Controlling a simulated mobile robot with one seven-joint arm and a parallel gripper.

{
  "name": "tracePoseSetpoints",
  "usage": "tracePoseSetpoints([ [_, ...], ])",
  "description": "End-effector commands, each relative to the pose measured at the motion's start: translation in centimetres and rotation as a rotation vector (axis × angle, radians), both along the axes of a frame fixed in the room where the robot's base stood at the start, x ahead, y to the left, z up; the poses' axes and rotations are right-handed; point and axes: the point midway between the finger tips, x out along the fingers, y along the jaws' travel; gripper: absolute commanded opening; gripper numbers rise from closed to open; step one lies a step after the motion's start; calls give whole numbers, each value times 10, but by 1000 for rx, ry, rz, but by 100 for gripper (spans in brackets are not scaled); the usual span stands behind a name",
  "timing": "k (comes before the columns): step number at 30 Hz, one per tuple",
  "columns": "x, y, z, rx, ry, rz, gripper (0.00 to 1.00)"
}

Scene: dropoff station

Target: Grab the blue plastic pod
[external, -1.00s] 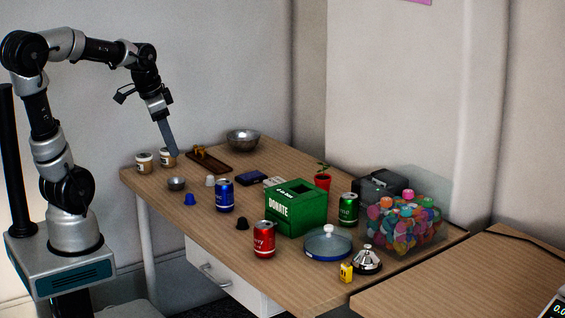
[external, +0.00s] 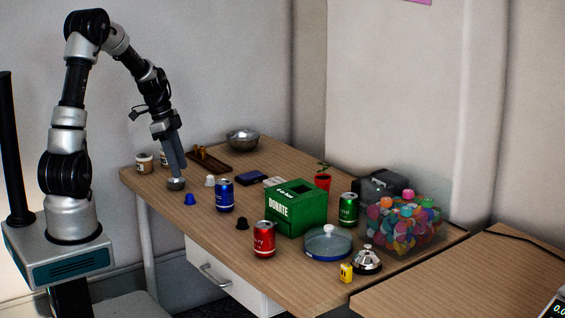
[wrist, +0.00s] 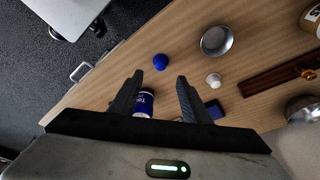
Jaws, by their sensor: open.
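The blue plastic pod (external: 190,199) is a small blue cup-like piece on the table near its front left edge. In the wrist view the blue pod (wrist: 160,62) lies ahead of the fingertips, a little left of the line midway between them. My gripper (external: 178,176) is above the table, over the small metal bowl in the external view and behind the pod. In the wrist view my gripper (wrist: 159,80) has its two dark fingers apart with nothing held between them.
A small metal bowl (wrist: 216,40) and a white pod (wrist: 213,79) are near the blue pod. A blue can (external: 225,196) stands to its right, with a black pod (external: 243,223), red can (external: 264,240) and green donation box (external: 296,208) beyond. The table edge is close.

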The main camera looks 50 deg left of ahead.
Motion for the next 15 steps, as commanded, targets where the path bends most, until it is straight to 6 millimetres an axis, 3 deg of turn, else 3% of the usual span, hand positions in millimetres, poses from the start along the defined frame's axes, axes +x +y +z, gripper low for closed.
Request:
tracePoseSetpoints([
  [3, 3, -5, -24, -3, 3, -1, 43],
  [15, 10, -11, -53, -2, 2, 0, 43],
])
